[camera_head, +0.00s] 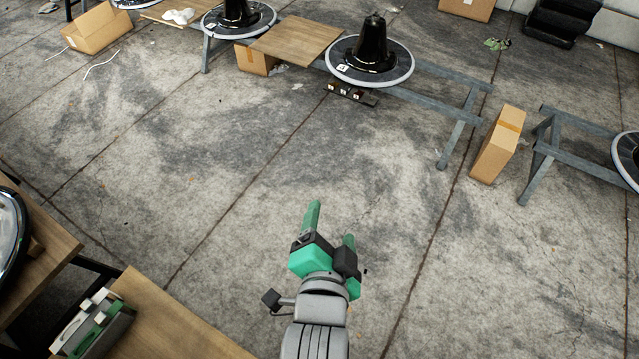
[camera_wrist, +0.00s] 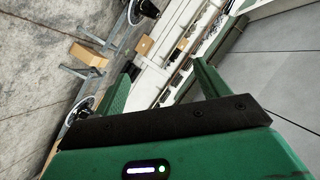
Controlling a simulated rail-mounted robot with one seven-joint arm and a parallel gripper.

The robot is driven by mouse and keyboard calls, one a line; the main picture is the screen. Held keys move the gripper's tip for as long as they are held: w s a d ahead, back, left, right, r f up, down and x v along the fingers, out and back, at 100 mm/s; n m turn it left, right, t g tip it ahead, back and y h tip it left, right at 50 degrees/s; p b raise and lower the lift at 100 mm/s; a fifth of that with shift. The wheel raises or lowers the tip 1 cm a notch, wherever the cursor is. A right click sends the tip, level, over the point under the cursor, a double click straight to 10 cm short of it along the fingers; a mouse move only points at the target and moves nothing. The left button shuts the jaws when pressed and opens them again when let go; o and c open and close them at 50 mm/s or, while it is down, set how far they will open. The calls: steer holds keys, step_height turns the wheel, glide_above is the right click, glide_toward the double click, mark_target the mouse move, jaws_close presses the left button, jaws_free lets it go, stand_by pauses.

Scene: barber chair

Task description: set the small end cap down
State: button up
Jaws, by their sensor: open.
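My gripper (camera_head: 331,221) has green fingers and is held out over bare concrete floor in the head view. Its fingers stand apart with nothing visible between them. In the wrist view the two green fingers (camera_wrist: 164,66) are also spread, with only distant background between them. I cannot make out a small end cap in either view.
A wooden table (camera_head: 165,325) at the lower left bears a grey-green holder (camera_head: 92,324) with white pieces. A metal bench frame (camera_head: 430,82) with a black domed part (camera_head: 371,45) on a disc stands at the back. A cardboard box (camera_head: 498,145) stands right; the middle floor is clear.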

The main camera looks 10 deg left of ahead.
step_height(320, 180, up, 21)
steer(key=w+n+t, duration=0.1)
steer(key=n+t, duration=0.4)
steer(key=t, duration=0.1)
steer(key=s+r+n+t, duration=0.2)
steer(key=s+r, duration=0.1)
steer(key=r, duration=0.6)
steer(key=s+d+r+n+t, duration=0.1)
steer(key=s+r+n+t, duration=0.1)
steer(key=r, duration=0.6)
steer(key=shift+s+r+n+t, duration=0.4)
steer(key=shift+s+n, duration=0.1)
steer(key=shift+s, duration=0.4)
